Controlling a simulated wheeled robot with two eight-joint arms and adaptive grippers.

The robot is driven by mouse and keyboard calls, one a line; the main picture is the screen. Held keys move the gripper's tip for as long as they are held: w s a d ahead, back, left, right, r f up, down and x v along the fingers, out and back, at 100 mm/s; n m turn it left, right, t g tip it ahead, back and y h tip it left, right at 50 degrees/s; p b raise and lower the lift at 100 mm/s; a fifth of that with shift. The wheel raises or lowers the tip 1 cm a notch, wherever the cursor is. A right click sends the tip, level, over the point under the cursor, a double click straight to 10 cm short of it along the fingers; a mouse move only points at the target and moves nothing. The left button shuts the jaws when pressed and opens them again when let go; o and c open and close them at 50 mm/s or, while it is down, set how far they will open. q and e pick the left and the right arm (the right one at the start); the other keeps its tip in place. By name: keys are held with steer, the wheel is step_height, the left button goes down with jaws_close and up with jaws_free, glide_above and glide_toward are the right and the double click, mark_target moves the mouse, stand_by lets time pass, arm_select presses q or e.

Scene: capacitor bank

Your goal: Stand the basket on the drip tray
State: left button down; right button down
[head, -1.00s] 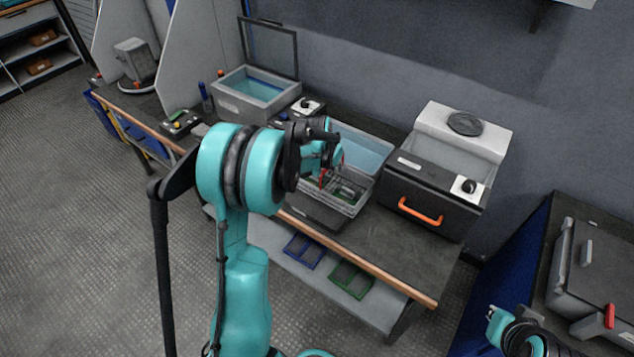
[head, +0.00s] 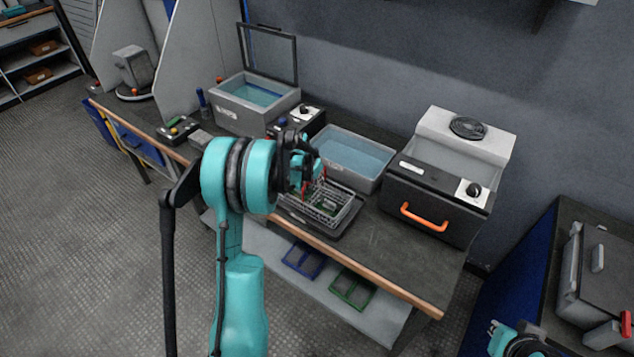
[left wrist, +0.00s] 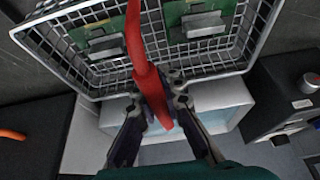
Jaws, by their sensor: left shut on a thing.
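The grey wire basket (head: 345,217) holds green circuit boards and has a red handle; in the left wrist view its mesh (left wrist: 225,60) fills the top. My left gripper (head: 308,178) is shut on the red handle, and its fingers (left wrist: 160,100) pinch it in the left wrist view. The dark drip tray (head: 318,234) lies on the bench in front of the water bath. The basket appears over the tray and roughly level; I cannot tell whether it touches it. The gripper and arm hide the basket's left part.
A lidded grey tank (head: 258,103) stands at the back left. Bare bench top (head: 400,245) lies to the right of the tray.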

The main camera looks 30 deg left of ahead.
arm_select(q)
steer(key=shift+f, duration=0.15)
steer(key=c, duration=1.6)
jaws_free()
